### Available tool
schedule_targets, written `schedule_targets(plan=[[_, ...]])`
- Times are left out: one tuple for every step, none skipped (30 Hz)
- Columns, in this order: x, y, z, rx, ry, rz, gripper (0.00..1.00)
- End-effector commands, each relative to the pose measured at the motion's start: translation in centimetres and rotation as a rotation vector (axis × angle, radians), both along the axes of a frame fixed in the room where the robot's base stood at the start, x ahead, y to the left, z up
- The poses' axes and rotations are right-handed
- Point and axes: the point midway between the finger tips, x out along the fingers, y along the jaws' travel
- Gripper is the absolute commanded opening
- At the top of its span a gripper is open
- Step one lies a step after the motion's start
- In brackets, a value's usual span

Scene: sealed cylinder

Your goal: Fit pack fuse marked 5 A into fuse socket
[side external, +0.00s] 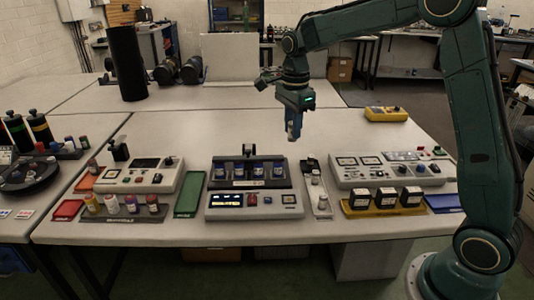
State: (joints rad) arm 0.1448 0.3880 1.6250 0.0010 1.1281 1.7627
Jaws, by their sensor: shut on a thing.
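My gripper (293,130) hangs above the middle of the table, pointing down, well clear of the surface. It is shut on a small pale item (292,136), mostly hidden by the fingers; any marking on it is too small to read. A narrow light tray (318,207) with small pale and grey cylinders stands below and to the right of my gripper. I cannot tell which of the parts on the table is the fuse socket.
A black rack (249,183) with blue jars stands behind a grey panel (254,205). Grey consoles (140,176) (387,170) stand left and right. A yellow tray (383,210) holds black blocks. A tall black cylinder (127,64) stands back left. The table behind the rack is clear.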

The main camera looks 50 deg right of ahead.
Motion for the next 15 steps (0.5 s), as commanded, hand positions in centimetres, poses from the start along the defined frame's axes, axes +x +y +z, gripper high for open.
schedule_targets(plan=[[0.0,0.0,-0.2,0.0,0.001,0.0,0.0],[0.0,0.0,-0.3,0.0,0.001,0.0,0.0],[0.0,0.0,-0.6,0.001,0.002,0.0,0.0],[0.0,0.0,-0.8,0.001,0.003,0.0,0.0],[0.0,0.0,-1.1,0.0,0.003,0.0,0.0],[0.0,0.0,-1.6,0.0,0.004,0.0,0.0],[-0.1,0.0,-2.1,0.001,0.005,0.0,0.0],[-0.1,0.0,-2.5,0.001,0.005,0.0,0.0],[-0.1,0.0,-3.2,0.001,0.005,0.0,0.0],[-0.1,0.0,-3.7,0.001,0.005,0.0,0.0],[-0.1,0.0,-4.3,0.001,0.006,0.0,0.0],[-0.1,0.0,-5.0,0.001,0.006,0.0,0.0],[-0.1,0.0,-5.6,0.001,0.007,0.0,0.0],[-0.1,0.0,-6.2,0.001,0.006,0.0,0.0],[-0.1,-0.1,-6.9,0.001,0.006,0.0,0.0]])
